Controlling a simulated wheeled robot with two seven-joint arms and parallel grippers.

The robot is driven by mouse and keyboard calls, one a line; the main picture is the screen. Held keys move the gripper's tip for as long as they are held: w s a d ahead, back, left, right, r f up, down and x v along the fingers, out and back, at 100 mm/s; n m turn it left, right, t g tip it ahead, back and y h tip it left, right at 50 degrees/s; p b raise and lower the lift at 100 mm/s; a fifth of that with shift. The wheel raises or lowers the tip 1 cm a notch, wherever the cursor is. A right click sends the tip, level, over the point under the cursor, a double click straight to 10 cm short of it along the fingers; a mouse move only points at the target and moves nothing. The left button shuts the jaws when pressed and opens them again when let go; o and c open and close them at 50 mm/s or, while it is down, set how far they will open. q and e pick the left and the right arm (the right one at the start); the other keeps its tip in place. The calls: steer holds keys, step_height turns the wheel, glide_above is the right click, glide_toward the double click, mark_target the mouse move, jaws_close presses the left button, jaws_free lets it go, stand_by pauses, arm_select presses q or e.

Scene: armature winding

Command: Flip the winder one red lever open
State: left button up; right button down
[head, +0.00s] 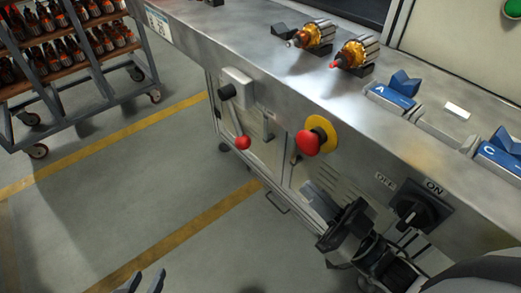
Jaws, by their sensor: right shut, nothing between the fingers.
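A lever with a red ball knob (243,143) sticks out from the front of the metal bench, below a grey box with a black knob. I cannot tell from this view whether it is open or closed. My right gripper (312,194) is shut and empty in front of the bench, below and to the right of the red ball, apart from it. My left gripper (143,283) shows only its fingertips at the bottom edge. They are apart, with nothing seen between them, far below the red ball.
A red emergency button (307,143) on a yellow ring sits between the red ball and an ON/OFF rotary switch (412,212). Two copper-wound armatures (314,36) and blue holders (393,95) stand on the bench. A parts cart (73,75) is at left. The floor between is clear.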

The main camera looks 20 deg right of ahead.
steer(key=p, duration=0.1)
glide_toward(242, 134)
step_height(242, 134, up, 4)
steer(key=w, duration=0.1)
steer(key=w+a+f, duration=0.2)
steer(key=w, duration=0.1)
steer(key=shift+f, duration=0.15)
steer(key=shift+f, duration=0.1)
